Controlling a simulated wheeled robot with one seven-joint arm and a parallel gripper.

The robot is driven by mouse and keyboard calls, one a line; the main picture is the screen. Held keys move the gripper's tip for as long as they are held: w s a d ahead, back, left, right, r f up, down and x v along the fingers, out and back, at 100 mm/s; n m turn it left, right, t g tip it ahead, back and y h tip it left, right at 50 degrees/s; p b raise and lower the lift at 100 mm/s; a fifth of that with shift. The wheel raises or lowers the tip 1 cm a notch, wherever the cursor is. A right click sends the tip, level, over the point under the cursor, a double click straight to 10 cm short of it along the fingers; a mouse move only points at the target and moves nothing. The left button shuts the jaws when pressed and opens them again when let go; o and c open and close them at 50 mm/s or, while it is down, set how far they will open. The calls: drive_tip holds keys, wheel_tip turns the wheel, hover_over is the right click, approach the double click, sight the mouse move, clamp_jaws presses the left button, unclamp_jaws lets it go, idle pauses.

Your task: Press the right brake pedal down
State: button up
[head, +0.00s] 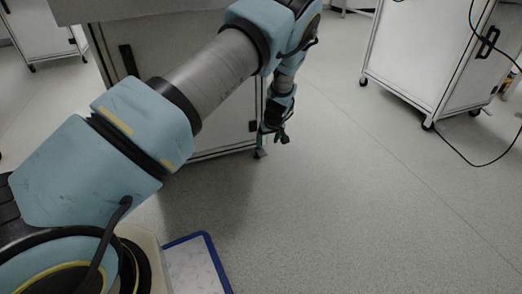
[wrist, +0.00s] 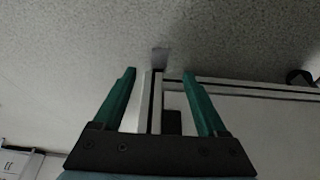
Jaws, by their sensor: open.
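My gripper (head: 275,136) points down beside the lower front corner of the white cabinet (head: 185,110). In the wrist view its two teal fingers (wrist: 160,72) are spread apart with nothing held between them. A small grey flat piece (wrist: 160,56), which looks like the brake pedal, sticks out past the fingertips at the foot of the cabinet corner. In the head view a small dark caster with its pedal (head: 260,153) shows just below the gripper. I cannot tell whether the pedal is up or down. No contact shows between fingers and pedal.
The cabinet's lower edge (wrist: 255,92) runs off to the right in the wrist view, with a dark wheel (wrist: 301,77) near its far end. Another white cabinet on casters (head: 420,65) stands at right, with a cable on the floor. The grey floor (head: 350,210) in front is clear.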

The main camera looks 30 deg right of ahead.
sight(263, 154)
drive_tip(key=b+x, duration=0.4)
drive_tip(key=x, duration=0.6)
drive_tip(key=shift+c, duration=0.2)
clamp_jaws()
